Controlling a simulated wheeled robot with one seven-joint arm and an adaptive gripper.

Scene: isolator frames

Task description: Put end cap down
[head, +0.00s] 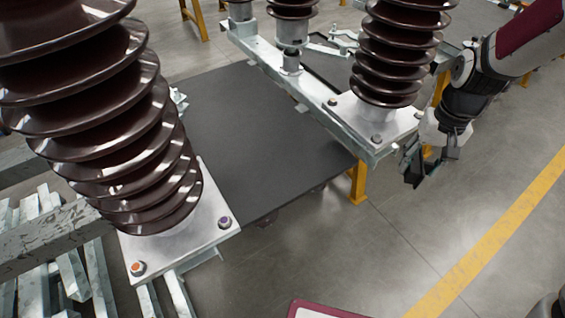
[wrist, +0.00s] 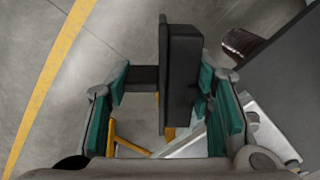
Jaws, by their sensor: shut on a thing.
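The end cap (wrist: 182,75) is a black part with a flat plate, a block on its right side and a short stub on its left. In the wrist view it sits between the teal pads of my gripper (wrist: 162,88), which is shut on it. In the head view my gripper (head: 432,157) is at the right, beside the end of the grey metal beam (head: 335,131). The dark end cap (head: 413,168) shows there above the floor, partly hidden by the fingers. I cannot tell whether it touches the beam.
A brown ribbed insulator (head: 385,60) stands on the beam's end plate, close to my gripper. A larger insulator (head: 120,130) fills the left. A dark flat platform (head: 235,120) lies between them. Yellow supports (head: 358,183) stand under the beam. The floor at right is clear, with a yellow line (head: 490,240).

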